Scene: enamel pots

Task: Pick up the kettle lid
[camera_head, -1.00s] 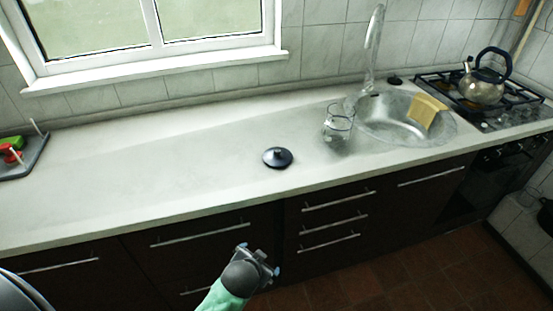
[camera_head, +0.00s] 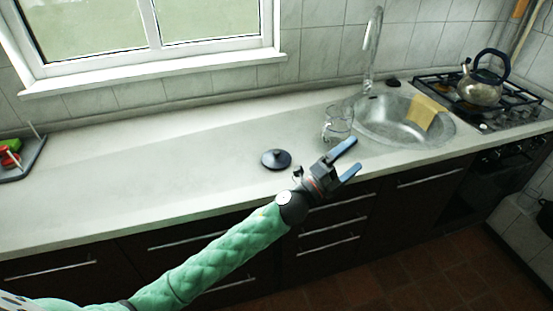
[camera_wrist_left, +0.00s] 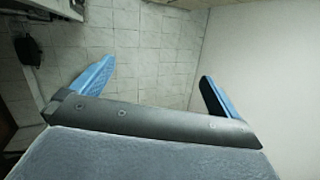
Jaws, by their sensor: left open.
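The kettle lid (camera_head: 276,159) is a dark blue, round lid with a knob on top. It lies on the pale countertop near its front edge, left of the glass jug. My left gripper (camera_head: 350,160) is open and empty, to the right of the lid, and its blue fingers point right, away from the lid. In the left wrist view, the open fingers (camera_wrist_left: 155,85) have only wall tiles and a plain pale surface beyond them. The lid is not in that view. The kettle (camera_head: 480,82) stands on the hob at the far right. My right gripper is not in view.
A glass jug (camera_head: 338,122) stands close behind my left gripper, beside the sink (camera_head: 385,112). A yellow cloth (camera_head: 424,111) hangs over the sink's right side. A grey tray (camera_head: 30,158) with red and green items is at far left. The countertop (camera_head: 150,180) left of the lid is clear.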

